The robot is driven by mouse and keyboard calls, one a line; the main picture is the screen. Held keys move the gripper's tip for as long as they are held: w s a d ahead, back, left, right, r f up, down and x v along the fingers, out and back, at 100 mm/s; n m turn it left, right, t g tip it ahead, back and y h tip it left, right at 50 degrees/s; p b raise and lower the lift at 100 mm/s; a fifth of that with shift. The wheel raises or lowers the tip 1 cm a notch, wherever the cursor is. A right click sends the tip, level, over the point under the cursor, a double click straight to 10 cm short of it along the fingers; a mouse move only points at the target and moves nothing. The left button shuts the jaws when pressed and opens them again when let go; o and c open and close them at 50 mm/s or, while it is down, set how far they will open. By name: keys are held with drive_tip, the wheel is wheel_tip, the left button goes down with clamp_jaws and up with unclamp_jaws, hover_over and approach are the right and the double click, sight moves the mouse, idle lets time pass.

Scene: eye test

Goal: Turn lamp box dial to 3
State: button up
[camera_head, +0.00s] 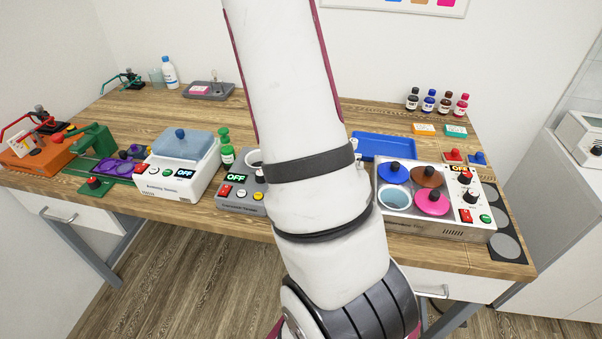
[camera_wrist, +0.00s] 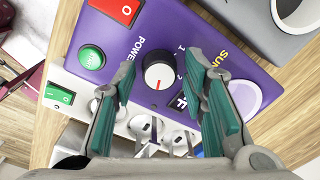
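In the wrist view, a purple control box (camera_wrist: 165,25) shows a round dial (camera_wrist: 160,72) with a white top, dark rim and red pointer line. The line points toward the bottom of the picture. A digit 1 is printed beside the dial; other marks there are too small or covered to read surely. A partly covered display (camera_wrist: 183,98) seems to read OFF. My gripper (camera_wrist: 161,71) is open, with one green-padded finger on each side of the dial and gaps between pads and dial. In the head view my arm hides the purple box and gripper.
The purple box also carries a red switch (camera_wrist: 122,8) and a green button (camera_wrist: 91,57). A blue tray (camera_head: 385,146) lies behind.

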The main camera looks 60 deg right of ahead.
drive_tip(key=shift+r, duration=0.1)
wheel_tip(320, 180, up, 12)
drive_tip(key=shift+s, duration=0.2)
idle(0.5)
drive_tip(key=shift+a, duration=0.1)
idle(0.3)
drive_tip(key=w+a+r+n+t, duration=0.1)
drive_tip(key=a+r+n, duration=0.25)
drive_tip(key=a, duration=0.25)
drive_tip(key=w+a+r+n+t+y, duration=0.1)
drive_tip(key=a+r+n, duration=0.1)
drive_tip(key=a+n, duration=0.35)
drive_tip(key=w+a+r+n, duration=0.1)
drive_tip(key=a+r+n, duration=0.2)
drive_tip(key=a, duration=0.3)
drive_tip(key=s+a+r+n+t, duration=0.1)
drive_tip(key=s+a+r+n, duration=0.1)
drive_tip(key=a+n, duration=0.4)
drive_tip(key=s+a+r+n+t, duration=0.1)
drive_tip(key=s+a+r+n, duration=0.2)
drive_tip(key=s+a+n, duration=0.2)
drive_tip(key=shift+s+a+n+t+h, duration=0.25)
drive_tip(key=shift+a+n+t+h, duration=0.15)
drive_tip(key=shift+a+n, duration=0.55)
